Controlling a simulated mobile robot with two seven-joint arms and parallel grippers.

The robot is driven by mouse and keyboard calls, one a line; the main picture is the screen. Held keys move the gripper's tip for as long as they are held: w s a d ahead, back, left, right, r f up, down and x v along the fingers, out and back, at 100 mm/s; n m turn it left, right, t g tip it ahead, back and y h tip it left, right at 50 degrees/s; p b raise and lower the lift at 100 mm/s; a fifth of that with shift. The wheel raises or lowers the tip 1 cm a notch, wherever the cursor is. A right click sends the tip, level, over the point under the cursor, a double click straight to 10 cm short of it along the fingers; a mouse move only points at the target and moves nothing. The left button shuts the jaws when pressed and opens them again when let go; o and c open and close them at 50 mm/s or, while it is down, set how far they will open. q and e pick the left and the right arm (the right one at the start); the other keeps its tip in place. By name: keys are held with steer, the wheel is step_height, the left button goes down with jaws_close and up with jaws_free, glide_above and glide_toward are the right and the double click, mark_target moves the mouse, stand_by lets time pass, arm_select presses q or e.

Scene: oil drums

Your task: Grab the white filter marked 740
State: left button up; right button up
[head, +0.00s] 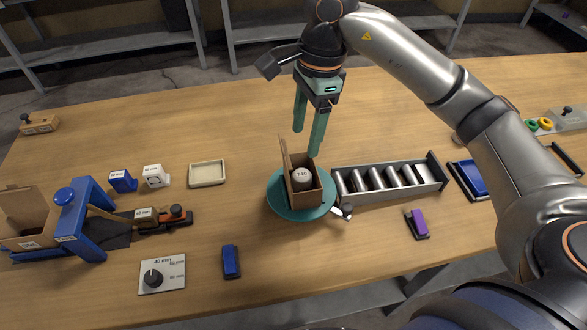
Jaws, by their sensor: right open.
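The white filter marked 740 (302,175) stands inside an open brown cardboard box (305,200). The box sits on a round teal turntable (281,207) near the middle of the table, with a flap raised at its left. My right gripper (307,143) is above and just behind the box, its two green fingers spread and pointing down. Nothing shows between the fingers. The right fingertip is close to the box's back edge; I cannot tell whether it touches. My left gripper is not in view.
A grey roller conveyor (397,194) adjoins the turntable on the right. A beige tray (207,173) lies to the left. A blue tape device (82,215) with another box stands at far left. A blue block (231,262) and a purple-topped block (418,222) lie in front.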

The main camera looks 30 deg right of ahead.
mark_target(302, 174)
steer(key=f, duration=0.6)
steer(key=shift+s+a+f, duration=0.15)
steer(key=shift+s+a, duration=0.1)
steer(key=shift+a, duration=0.15)
steer(key=shift+f+p, duration=0.75)
steer(key=shift+f, duration=2.05)
steer(key=shift+r, duration=0.1)
jaws_close()
